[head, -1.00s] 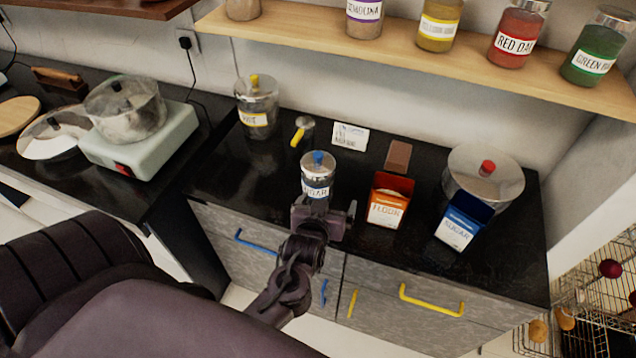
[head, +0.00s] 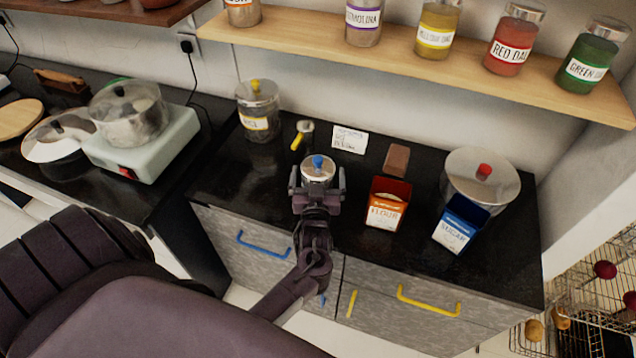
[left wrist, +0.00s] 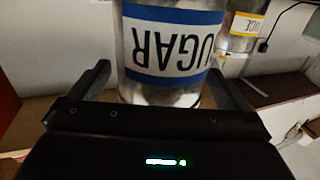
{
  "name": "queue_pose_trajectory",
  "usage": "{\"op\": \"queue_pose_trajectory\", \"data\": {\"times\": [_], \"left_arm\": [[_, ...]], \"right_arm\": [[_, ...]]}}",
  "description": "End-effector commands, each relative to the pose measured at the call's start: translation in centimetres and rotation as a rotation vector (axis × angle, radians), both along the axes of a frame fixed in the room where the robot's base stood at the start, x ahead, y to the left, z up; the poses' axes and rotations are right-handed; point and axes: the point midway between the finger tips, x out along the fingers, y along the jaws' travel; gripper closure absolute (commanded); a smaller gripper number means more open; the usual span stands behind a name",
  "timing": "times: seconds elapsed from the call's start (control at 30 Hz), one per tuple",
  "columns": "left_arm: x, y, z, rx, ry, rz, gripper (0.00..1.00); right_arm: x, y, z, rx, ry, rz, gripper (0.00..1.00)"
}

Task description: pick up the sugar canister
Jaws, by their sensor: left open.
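The sugar canister is a clear jar with a steel lid and a blue knob (head: 318,162), standing on the black counter. In the left wrist view the canister (left wrist: 168,50) shows its blue and white label upside down, between the fingers. My left gripper (head: 317,182) is open, with one finger on each side of the canister. In the left wrist view a gap shows between the left finger and the glass; I cannot tell whether the right finger touches. The gripper hides the canister's lower part in the head view. My right gripper is not in view.
A red flour box (head: 388,203) and a blue sugar box (head: 461,225) stand to the right. A rice jar (head: 258,110), a yellow-handled tool (head: 301,135) and a white card (head: 349,139) are behind. A shelf of jars (head: 420,62) hangs above.

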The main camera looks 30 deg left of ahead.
Motion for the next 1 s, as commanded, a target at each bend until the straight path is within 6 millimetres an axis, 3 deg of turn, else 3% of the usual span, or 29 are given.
{"op": "queue_pose_trajectory", "data": {"times": [0.33,1.0], "left_arm": [[0.84,0.56,-0.09,-0.001,0.001,0.000,0.02],[0.82,0.53,-0.10,-0.001,0.002,0.000,0.90]], "right_arm": [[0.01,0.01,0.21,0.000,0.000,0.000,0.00],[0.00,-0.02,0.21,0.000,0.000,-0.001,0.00]]}}
